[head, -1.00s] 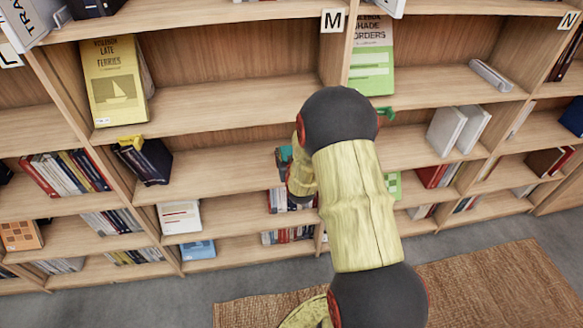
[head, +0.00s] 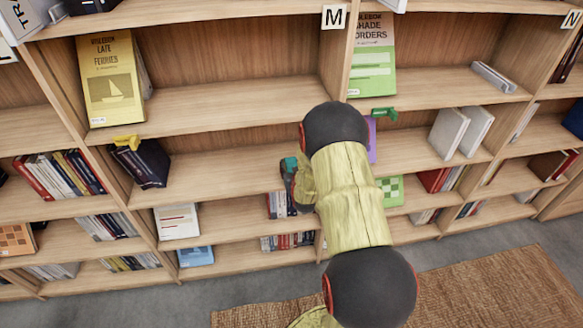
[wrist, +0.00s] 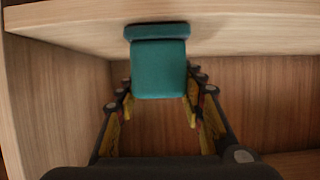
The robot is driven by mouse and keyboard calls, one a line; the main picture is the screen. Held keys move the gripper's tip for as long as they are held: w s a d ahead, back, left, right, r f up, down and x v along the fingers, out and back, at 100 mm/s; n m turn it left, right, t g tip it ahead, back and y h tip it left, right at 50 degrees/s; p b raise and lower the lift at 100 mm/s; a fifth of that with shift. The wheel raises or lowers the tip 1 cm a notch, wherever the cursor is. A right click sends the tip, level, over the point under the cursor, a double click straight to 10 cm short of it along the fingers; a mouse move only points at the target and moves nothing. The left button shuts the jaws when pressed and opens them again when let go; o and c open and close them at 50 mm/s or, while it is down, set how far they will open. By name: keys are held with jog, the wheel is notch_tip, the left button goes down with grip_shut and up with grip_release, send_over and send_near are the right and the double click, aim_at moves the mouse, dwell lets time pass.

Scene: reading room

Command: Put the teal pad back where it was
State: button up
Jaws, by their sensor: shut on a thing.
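The teal pad (wrist: 159,70) is held between the two fingers of my gripper (wrist: 160,92) in the wrist view. It has a wide flat lip at its far end and a blockier body nearer me. The lip lies against or just in front of a pale wooden shelf board (wrist: 70,35); I cannot tell whether they touch. In the head view only a small teal part of the pad (head: 290,163) shows, in front of the middle shelf of the bay under the M label. My arm hides most of my gripper there.
A yellow clip (head: 127,142) and a green clip (head: 384,114) sit on shelf edges. Dark books (head: 145,163) stand left on the middle shelf, and a purple thing (head: 371,140) shows behind my arm. A yellow book (head: 112,78) stands above. The middle shelf centre is clear.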

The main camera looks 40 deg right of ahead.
jog(key=shift+f, duration=0.2)
jog(key=o, duration=1.1)
jog(key=shift+r, duration=0.1)
